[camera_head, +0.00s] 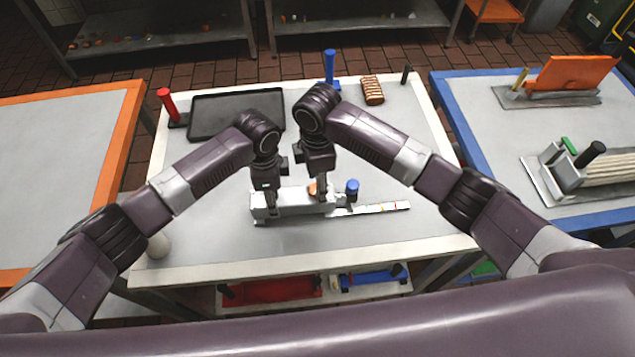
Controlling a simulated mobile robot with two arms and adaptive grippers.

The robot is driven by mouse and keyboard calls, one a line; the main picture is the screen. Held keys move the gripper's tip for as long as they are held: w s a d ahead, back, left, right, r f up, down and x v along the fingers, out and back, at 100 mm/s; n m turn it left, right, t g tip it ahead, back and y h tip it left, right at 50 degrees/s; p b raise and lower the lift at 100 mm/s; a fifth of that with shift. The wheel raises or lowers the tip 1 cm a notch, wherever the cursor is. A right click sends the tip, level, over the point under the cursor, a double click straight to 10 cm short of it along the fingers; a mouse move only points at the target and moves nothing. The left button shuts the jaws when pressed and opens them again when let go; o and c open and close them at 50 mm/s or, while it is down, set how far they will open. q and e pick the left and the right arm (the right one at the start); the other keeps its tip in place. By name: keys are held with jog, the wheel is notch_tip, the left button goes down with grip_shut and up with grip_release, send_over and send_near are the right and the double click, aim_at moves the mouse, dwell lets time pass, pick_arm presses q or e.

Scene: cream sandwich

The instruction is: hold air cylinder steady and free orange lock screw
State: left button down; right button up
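The air cylinder (295,209) looks like a pale grey block on a long flat base in the middle of the white table. The orange lock screw (312,188) shows as a small orange spot at the block's right part, partly hidden by my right gripper. My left gripper (270,204) points down at the left part of the block. My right gripper (322,196) points down right beside the orange spot. The fingertips of both are small and partly hidden, so I cannot tell whether they grip or touch. A blue knob (352,187) stands just right of my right gripper.
A black tray (215,103), a red-handled tool (167,101), a blue upright handle (330,65) and a brown ridged piece (372,90) lie along the table's back. A whitish round object (158,245) sits at front left. The table's front strip is clear.

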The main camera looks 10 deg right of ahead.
notch_tip(320, 180, up, 12)
dwell(0.5)
dwell(0.3)
